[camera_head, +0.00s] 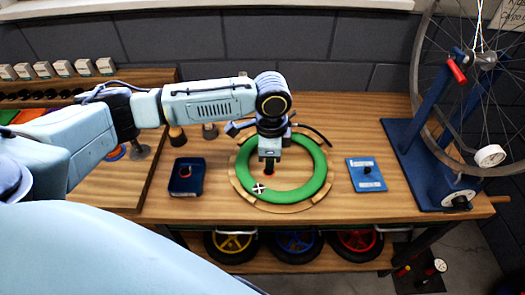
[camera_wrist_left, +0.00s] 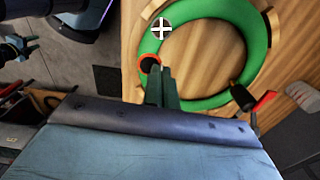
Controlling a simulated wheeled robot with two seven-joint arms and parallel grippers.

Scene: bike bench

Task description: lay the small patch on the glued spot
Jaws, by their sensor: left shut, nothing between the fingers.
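A green tube ring (camera_head: 243,160) lies on a round wooden holder; it also shows in the wrist view (camera_wrist_left: 257,40). A dark round spot with a white cross (camera_wrist_left: 162,28) is on the tube, at its front left in the head view (camera_head: 258,188). My left gripper (camera_head: 269,163) points down at the ring, its fingers (camera_wrist_left: 165,88) shut. A small black patch with an orange rim (camera_wrist_left: 150,63) shows right by the fingertips, beside the cross; I cannot tell whether it touches them or the tube. What looks like my right gripper (camera_wrist_left: 28,48) is at the wrist view's left edge, its jaws unclear.
A blue wheel stand (camera_head: 403,140) is at the right. Small jars are behind on the left.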

